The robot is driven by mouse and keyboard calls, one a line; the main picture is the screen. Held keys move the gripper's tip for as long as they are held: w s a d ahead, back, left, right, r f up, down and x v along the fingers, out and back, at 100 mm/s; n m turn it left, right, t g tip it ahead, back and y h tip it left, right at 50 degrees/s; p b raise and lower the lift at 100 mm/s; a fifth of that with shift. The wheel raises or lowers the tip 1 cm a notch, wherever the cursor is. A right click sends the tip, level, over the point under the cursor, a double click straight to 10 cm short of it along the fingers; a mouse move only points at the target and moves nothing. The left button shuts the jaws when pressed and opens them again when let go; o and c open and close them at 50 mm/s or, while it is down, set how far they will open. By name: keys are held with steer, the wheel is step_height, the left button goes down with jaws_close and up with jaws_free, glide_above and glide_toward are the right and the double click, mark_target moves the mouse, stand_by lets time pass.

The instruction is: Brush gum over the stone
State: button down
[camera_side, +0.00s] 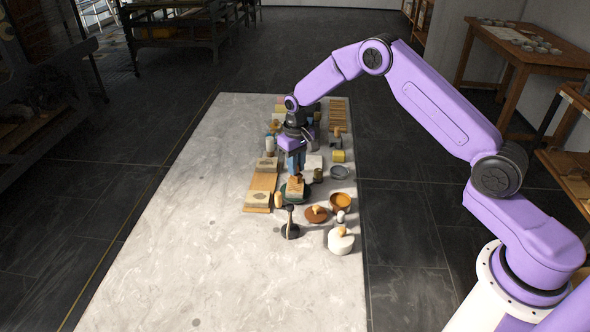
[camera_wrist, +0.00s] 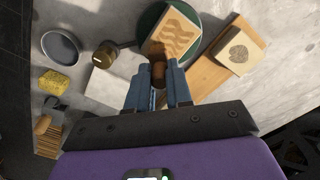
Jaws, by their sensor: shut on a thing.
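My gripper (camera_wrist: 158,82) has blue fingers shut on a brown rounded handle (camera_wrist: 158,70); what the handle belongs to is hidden. In the side view my gripper (camera_side: 296,165) is over a green round disc (camera_side: 305,194). A pale block (camera_side: 295,188) stands on this disc and shows a wavy brown pattern in the wrist view (camera_wrist: 173,36). A pale stone block with a dark ringed mark (camera_wrist: 241,53) lies on a wooden board (camera_wrist: 206,78) to its right. I cannot tell which block is the task's stone. An amber-brown jar (camera_wrist: 107,52) stands left of the disc.
A grey bowl (camera_side: 340,172), yellow sponge (camera_side: 338,156), orange-filled bowl (camera_side: 341,202), terracotta lid (camera_side: 317,214) and white knobbed pot (camera_side: 341,241) line the right side. A dark-based upright tool (camera_side: 290,229) stands in front. The pale tabletop (camera_side: 190,235) is clear at left and front.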

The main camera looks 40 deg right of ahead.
steer(key=shift+d, duration=0.35)
steer(key=shift+s+d, duration=0.1)
steer(key=shift+s, duration=0.25)
steer(key=shift+s+a, duration=1.6)
steer(key=shift+a, duration=0.1)
steer(key=shift+s+a+r, duration=0.1)
steer(key=shift+s+a, duration=0.05)
step_height(320, 180, up, 8)
